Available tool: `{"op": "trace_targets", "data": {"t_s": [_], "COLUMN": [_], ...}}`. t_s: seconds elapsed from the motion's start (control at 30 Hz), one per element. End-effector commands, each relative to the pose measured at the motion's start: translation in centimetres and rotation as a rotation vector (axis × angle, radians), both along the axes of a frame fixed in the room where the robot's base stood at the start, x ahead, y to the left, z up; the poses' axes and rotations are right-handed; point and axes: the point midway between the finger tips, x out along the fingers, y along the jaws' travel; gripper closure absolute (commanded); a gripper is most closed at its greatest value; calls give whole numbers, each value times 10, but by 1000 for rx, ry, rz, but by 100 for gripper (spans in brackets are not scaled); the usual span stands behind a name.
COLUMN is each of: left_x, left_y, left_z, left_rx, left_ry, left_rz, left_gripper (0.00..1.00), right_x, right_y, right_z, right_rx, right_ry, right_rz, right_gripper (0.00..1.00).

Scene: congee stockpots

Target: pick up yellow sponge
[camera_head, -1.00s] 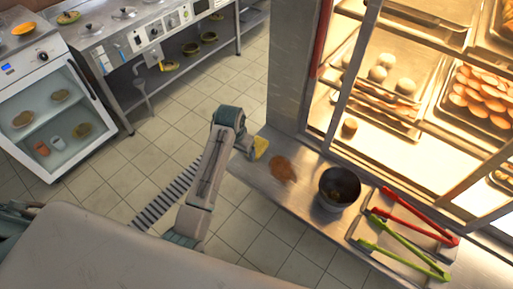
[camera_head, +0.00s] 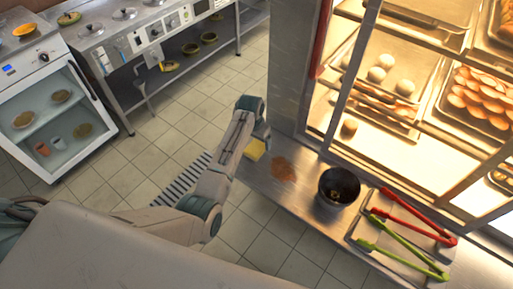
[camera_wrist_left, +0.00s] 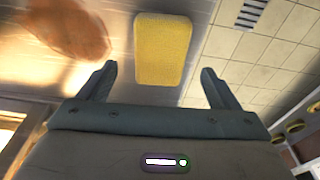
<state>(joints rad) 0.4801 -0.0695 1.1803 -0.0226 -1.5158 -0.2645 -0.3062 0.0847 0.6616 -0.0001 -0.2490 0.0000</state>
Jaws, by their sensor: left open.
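The yellow sponge (camera_head: 254,149) lies at the left end of the metal counter, beside a brown stain. In the left wrist view the sponge (camera_wrist_left: 162,50) shows whole, just beyond and between the two fingertips. My left gripper (camera_wrist_left: 157,78) is open and empty, with its fingers apart on either side of the sponge's line. In the head view my left gripper (camera_head: 262,134) is above the sponge, its fingers mostly hidden behind the wrist. My right gripper is not in view.
The brown stain (camera_head: 284,169) is right of the sponge. A dark pot (camera_head: 339,187) and a tray (camera_head: 367,239) with red and green tongs stand further along the counter. A lit food cabinet (camera_head: 420,110) rises behind. Open tiled floor lies left of the counter.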

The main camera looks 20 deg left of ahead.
Motion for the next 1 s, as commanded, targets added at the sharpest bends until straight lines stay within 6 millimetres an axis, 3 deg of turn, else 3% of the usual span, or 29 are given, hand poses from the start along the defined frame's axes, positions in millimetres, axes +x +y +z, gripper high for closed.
{"op": "trace_targets", "data": {"t_s": [0.2, 0.5, 0.73, 1.0], "left_x": [2, 2, 2, 2], "left_y": [-1, -1, -1, -1], "left_z": [-29, -33, -33, -33], "left_rx": [1, 0, 0, 0], "left_ry": [2, 1, 1, 0], "left_rz": [0, 0, 0, 0], "left_gripper": [15, 15, 61, 64], "right_x": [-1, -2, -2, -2], "right_y": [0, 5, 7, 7], "right_z": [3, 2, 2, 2], "right_rx": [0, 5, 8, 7], "right_ry": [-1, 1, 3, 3], "right_rz": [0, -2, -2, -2], "right_gripper": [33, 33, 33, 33]}}
